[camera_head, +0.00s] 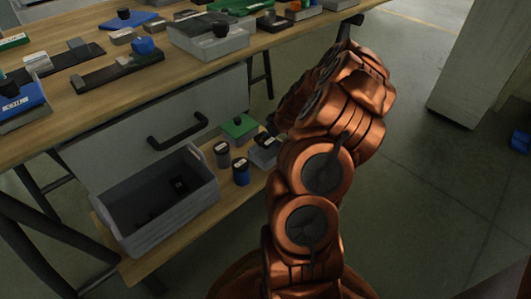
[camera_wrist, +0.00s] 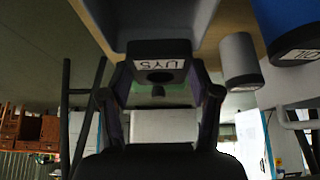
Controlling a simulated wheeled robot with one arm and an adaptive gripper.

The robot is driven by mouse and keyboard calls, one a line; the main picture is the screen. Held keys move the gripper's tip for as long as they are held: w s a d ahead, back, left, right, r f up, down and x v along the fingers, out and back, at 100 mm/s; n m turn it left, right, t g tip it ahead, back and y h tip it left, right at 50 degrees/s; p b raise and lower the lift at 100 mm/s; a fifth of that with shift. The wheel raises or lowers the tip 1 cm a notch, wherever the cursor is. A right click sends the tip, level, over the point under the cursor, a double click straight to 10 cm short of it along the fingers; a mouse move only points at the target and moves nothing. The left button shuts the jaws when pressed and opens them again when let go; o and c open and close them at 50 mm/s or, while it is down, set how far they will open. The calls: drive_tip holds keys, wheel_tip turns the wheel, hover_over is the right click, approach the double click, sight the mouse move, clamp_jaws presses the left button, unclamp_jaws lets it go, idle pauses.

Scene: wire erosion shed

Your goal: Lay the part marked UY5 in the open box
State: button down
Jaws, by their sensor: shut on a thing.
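In the wrist view, my gripper (camera_wrist: 160,92) is shut on a dark part (camera_wrist: 140,48) with a white label reading UY5, which faces the camera. A finger lies along each side of it. In the head view my copper arm hides the gripper, and I cannot make out the held part. The open box (camera_head: 170,229) is grey and stands on the low wooden shelf at left, below the drawer. A small dark thing (camera_head: 180,184) shows inside it. A grey surface (camera_wrist: 150,18) fills the top of the wrist view; I cannot tell whether it is the box.
Two dark cylinders, one (camera_head: 222,155) left of the other (camera_head: 240,171), stand right of the box. A green-topped item (camera_head: 238,127) and a small labelled block (camera_head: 265,152) are near them. The workbench (camera_head: 120,88) above holds several parts.

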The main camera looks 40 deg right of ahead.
drive_tip(key=b, duration=0.2)
hover_over(266, 155)
drive_tip(key=s, duration=0.2)
drive_tip(key=f, duration=0.4)
drive_tip(key=shift+d+f, duration=0.1)
drive_tip(key=shift+d, duration=0.1)
drive_tip(key=shift+f+b, duration=0.45)
drive_tip(key=shift+f, duration=1.2)
drive_tip(key=shift+f, duration=0.1)
drive_tip(key=shift+c, duration=1.2)
unclamp_jaws()
drive_tip(key=shift+a, duration=0.1)
drive_tip(key=shift+s+r, duration=0.1)
drive_tip(key=shift+r, duration=0.35)
drive_tip(key=p+v, duration=0.4)
drive_tip(key=v, duration=0.7)
drive_tip(key=shift+s, duration=0.15)
drive_tip(key=shift+r, duration=0.1)
